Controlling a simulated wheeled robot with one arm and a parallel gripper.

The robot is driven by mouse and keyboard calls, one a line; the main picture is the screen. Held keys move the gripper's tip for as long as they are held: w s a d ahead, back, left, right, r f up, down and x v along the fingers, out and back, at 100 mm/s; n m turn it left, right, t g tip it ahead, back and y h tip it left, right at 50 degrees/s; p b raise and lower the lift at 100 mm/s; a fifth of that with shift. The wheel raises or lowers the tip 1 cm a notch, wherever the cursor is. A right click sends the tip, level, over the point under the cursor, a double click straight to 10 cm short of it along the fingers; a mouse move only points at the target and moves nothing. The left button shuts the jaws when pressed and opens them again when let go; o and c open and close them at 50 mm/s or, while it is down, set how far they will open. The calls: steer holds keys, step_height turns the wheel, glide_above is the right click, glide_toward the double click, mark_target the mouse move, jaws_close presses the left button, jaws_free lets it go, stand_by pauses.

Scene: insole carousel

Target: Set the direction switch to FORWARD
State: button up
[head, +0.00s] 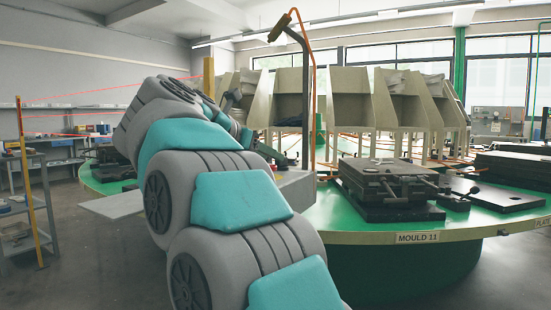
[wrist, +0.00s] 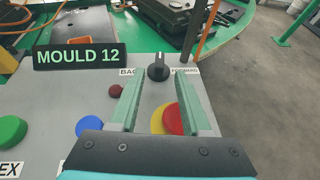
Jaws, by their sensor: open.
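The direction switch is a black rotary knob (wrist: 158,68) on a grey control panel (wrist: 72,97) in the wrist view. Its raised grip points roughly straight away from me, between a label starting "BAC" (wrist: 128,71) on the left and the FORWARD label (wrist: 186,71) on the right. Right finger partly covers the FORWARD label. My gripper (wrist: 162,82) is open, its two green fingers either side of the knob in the picture. I cannot tell whether they touch it.
The panel also holds a red button on a yellow base (wrist: 176,119), a small dark red button (wrist: 116,91), a blue button (wrist: 89,127), a green button (wrist: 11,130) and a MOULD 12 sign (wrist: 80,56). A green carousel table (head: 350,222) carries black moulds (head: 388,187).

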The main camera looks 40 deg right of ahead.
mark_target(281, 163)
steer(key=shift+x, duration=2)
steer(key=shift+c, duration=0.3)
jaws_close()
